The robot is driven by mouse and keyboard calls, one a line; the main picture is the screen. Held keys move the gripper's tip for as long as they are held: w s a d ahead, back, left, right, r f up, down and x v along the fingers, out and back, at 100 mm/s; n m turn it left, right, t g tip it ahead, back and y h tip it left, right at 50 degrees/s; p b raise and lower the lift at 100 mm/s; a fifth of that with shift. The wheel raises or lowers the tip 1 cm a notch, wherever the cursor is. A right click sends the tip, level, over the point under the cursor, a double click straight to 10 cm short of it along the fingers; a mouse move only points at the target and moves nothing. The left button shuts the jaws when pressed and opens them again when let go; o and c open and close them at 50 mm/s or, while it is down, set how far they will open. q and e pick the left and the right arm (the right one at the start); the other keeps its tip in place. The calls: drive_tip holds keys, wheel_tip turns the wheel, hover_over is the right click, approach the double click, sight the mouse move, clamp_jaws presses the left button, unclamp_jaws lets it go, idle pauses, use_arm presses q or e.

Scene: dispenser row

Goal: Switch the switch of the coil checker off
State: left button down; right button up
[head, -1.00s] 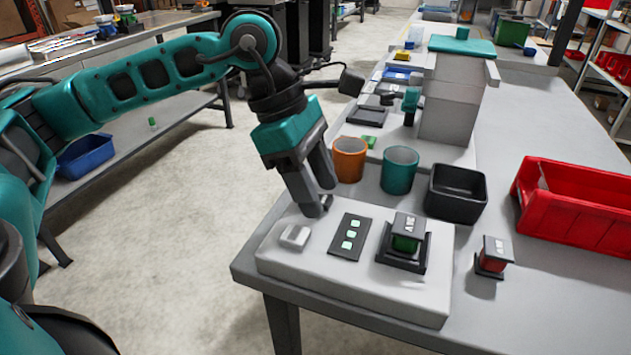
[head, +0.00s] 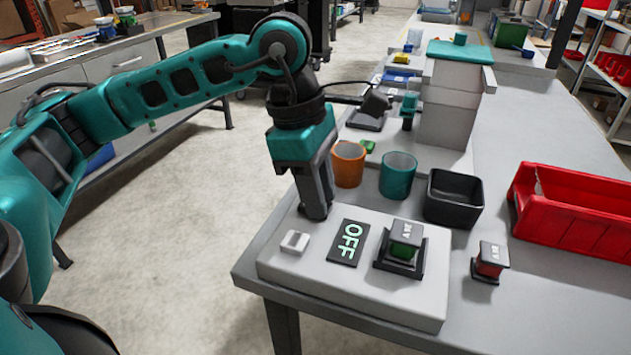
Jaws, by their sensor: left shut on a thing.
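The coil checker (head: 370,290) is a pale grey box on the near end of the table. My right gripper is not in view.
An orange cup (head: 348,165), a teal cup (head: 397,176) and a black bin (head: 453,198) stand just behind the checker. A red-and-dark coil (head: 490,261) stands to its right, and a red crate (head: 575,215) further right. Free table lies between them.

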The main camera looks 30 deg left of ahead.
use_arm(q)
drive_tip(key=shift+d+y, duration=0.15)
drive_tip(key=shift+y, duration=0.55)
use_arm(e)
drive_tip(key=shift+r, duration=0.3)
use_arm(q)
drive_tip(key=c, duration=0.9)
unclamp_jaws()
drive_tip(key=r+p, duration=0.1)
drive_tip(key=r, duration=0.3)
drive_tip(key=r+p, duration=0.1)
drive_tip(key=r, duration=0.3)
drive_tip(key=a+r+p, duration=0.1)
drive_tip(key=r, duration=0.3)
drive_tip(key=shift+s+a+r, duration=0.1)
drive_tip(key=shift+s+r, duration=0.05)
drive_tip(key=shift+r, duration=0.2)
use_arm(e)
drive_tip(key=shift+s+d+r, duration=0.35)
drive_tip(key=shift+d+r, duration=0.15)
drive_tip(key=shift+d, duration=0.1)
